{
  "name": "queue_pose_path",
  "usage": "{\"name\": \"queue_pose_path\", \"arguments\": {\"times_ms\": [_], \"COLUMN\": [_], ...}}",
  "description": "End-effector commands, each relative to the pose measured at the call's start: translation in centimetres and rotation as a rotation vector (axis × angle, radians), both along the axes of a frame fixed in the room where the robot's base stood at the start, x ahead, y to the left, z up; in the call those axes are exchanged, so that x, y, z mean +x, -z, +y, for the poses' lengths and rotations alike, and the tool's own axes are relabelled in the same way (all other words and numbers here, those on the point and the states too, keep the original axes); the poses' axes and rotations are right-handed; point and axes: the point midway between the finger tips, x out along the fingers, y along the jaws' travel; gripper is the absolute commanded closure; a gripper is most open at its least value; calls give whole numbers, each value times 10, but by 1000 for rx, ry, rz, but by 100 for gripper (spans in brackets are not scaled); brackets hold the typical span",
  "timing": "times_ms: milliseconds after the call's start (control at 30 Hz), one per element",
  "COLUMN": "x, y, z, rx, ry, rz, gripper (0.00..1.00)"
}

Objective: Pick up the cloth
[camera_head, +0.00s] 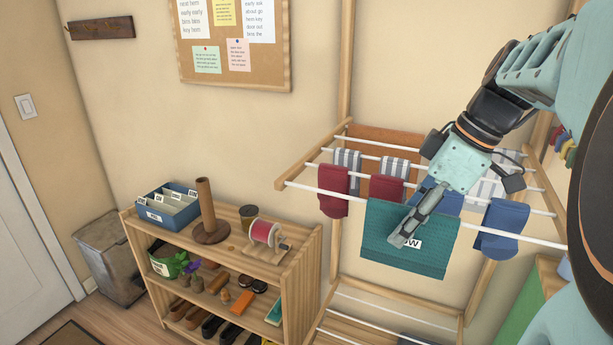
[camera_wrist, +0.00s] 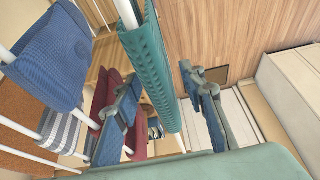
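A teal textured cloth (camera_head: 382,246) hangs over the front white rail of a wooden drying rack. A white patch with dark letters, partly hidden, shows on its front. My gripper (camera_head: 404,236) is in front of this cloth in the head view and covers part of it. In the wrist view the teal cloth (camera_wrist: 148,55) hangs edge-on between the two spread fingers of my gripper (camera_wrist: 164,88). The gripper is open, with gaps showing beside the cloth. I cannot tell if a finger touches it.
Dark red cloths (camera_head: 332,192), striped cloths (camera_head: 394,167) and blue cloths (camera_head: 497,226) hang on the rack's rails (camera_head: 312,188) around the teal one. A wooden shelf (camera_head: 303,262) with a blue file box (camera_head: 168,206), a spool (camera_head: 264,233) and shoes stands left.

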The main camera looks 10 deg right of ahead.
Motion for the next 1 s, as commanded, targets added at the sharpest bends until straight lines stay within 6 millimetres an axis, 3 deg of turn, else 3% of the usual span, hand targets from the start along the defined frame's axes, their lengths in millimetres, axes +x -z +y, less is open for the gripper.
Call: {"name": "queue_pose_path", "arguments": {"times_ms": [233,1000], "x": [6,7], "y": [26,32], "z": [12,12], "rx": [1,-1], "ry": [1,0], "rz": [0,-1], "gripper": [62,62]}}
